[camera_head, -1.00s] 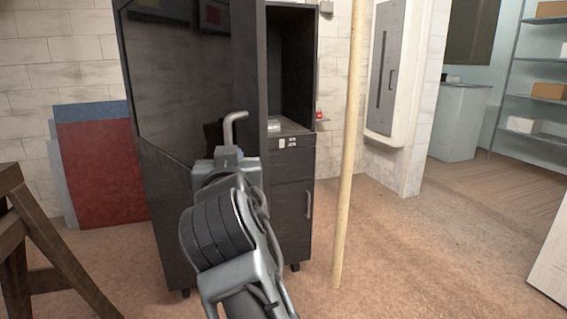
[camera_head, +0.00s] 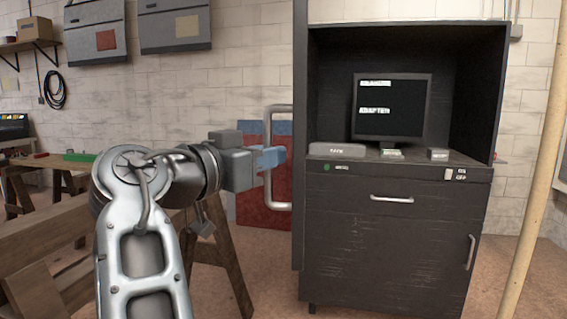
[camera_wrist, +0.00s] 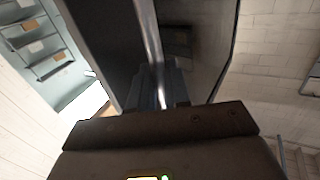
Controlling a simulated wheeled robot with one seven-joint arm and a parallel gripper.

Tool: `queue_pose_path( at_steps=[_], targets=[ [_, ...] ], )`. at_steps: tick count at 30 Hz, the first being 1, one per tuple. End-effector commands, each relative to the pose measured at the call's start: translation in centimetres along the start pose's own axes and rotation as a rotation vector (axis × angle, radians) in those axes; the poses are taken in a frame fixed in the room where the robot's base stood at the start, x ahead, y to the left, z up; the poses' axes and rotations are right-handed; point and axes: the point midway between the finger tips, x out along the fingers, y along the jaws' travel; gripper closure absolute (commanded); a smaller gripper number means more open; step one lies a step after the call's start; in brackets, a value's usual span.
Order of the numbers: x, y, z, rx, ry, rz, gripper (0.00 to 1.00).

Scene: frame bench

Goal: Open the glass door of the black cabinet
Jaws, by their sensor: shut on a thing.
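The black cabinet (camera_head: 385,250) stands right of centre in the head view, its upper compartment uncovered. Its glass door (camera_head: 300,140) is swung wide open and shows nearly edge-on along the cabinet's left side. The grey bar handle (camera_head: 279,112) sticks out left from the door. My gripper (camera_head: 268,158) is shut on the handle, around the middle of its upright bar. In the wrist view the handle (camera_wrist: 150,40) runs down between my fingers, with the dark glass of the door (camera_wrist: 200,45) behind it.
Inside the cabinet are a monitor (camera_head: 392,108) and small labelled boxes (camera_head: 338,149). A drawer and lower door are shut. A wooden trestle (camera_head: 225,260) stands near my arm at left. A pale pole (camera_head: 535,160) stands at right. Red and blue panels (camera_head: 258,212) lean behind the handle.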

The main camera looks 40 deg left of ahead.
Motion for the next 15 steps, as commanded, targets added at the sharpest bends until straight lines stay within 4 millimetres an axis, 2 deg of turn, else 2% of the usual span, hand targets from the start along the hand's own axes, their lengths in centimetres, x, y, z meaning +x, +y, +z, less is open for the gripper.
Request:
queue_pose_path(
  at_steps=[1,11,12,15],
  targets=[
    [0.75,0.13,-0.4,0.005,0.002,0.0,1.0],
    [0.87,0.2,-0.41,0.006,-0.001,0.003,1.0],
    [0.87,0.19,-0.42,0.007,-0.001,0.002,0.8],
    [0.73,0.13,-0.39,0.006,0.0,0.001,0.7]
  ],
)
